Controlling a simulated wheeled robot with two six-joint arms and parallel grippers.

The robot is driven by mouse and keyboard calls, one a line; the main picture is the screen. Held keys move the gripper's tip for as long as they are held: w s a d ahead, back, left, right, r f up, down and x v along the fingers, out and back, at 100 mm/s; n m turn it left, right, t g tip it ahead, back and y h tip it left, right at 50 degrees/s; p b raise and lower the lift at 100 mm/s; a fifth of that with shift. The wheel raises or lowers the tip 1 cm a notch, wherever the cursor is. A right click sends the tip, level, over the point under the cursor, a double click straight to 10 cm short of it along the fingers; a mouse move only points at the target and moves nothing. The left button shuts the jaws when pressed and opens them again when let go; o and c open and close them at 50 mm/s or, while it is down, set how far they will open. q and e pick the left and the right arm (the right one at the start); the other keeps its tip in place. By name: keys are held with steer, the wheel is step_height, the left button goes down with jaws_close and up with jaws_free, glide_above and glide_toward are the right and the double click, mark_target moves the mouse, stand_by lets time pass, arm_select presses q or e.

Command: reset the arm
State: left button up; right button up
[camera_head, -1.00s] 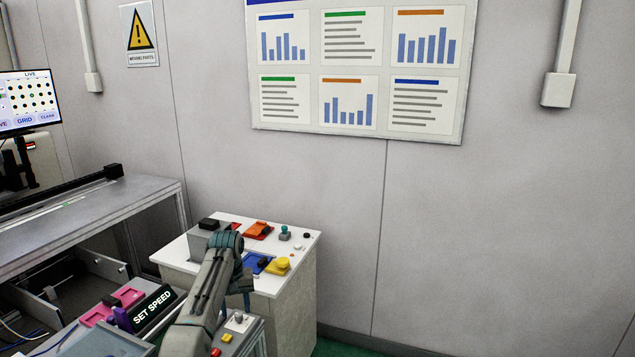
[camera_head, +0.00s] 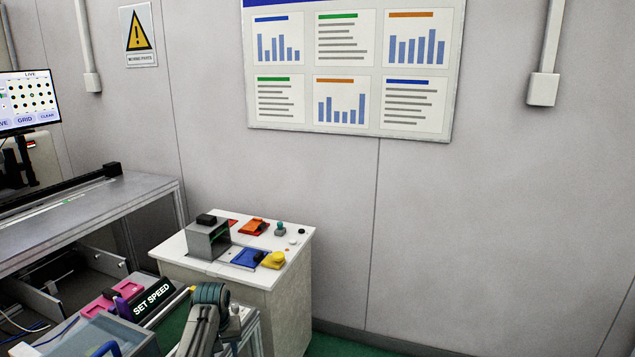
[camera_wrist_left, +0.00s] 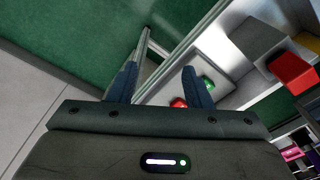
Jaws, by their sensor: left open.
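My left gripper (camera_wrist_left: 160,88) shows in the left wrist view with its two dark fingers apart. Nothing is held between them. Behind the fingers are a metal frame edge, a red button (camera_wrist_left: 179,103) and a green button (camera_wrist_left: 208,84). A grey arm of mine with a teal joint (camera_head: 210,294) rises from the bottom of the head view, in front of the control panel. No fingers can be made out on it there. My right gripper is not identifiable in either view.
A metal workbench (camera_head: 140,195) is at left.

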arm_select(q)
steer(key=s+a+f+m+t, duration=0.15)
steer(key=s+f, duration=0.25)
steer(key=s, duration=0.8)
steer(key=s+a+f, duration=0.2)
steer(key=s+f, duration=0.2)
steer(key=s, duration=0.8)
steer(key=s+d+r+m+t, duration=0.1)
steer(key=s+r, duration=0.3)
steer(key=s, duration=0.6)
steer(key=s+r+m+t, duration=0.1)
steer(key=s+r, duration=0.3)
steer(key=s, duration=0.7)
step_height(320, 180, down, 32)
steer(key=a+g, duration=0.2)
steer(key=a, duration=0.1)
steer(key=s+f+g, duration=0.1)
steer(key=s+f, duration=1.7)
steer(key=shift+s+a+f+y+b, duration=0.15)
steer(key=shift+a+f+y+b, duration=0.15)
steer(key=shift+a+b, duration=0.15)
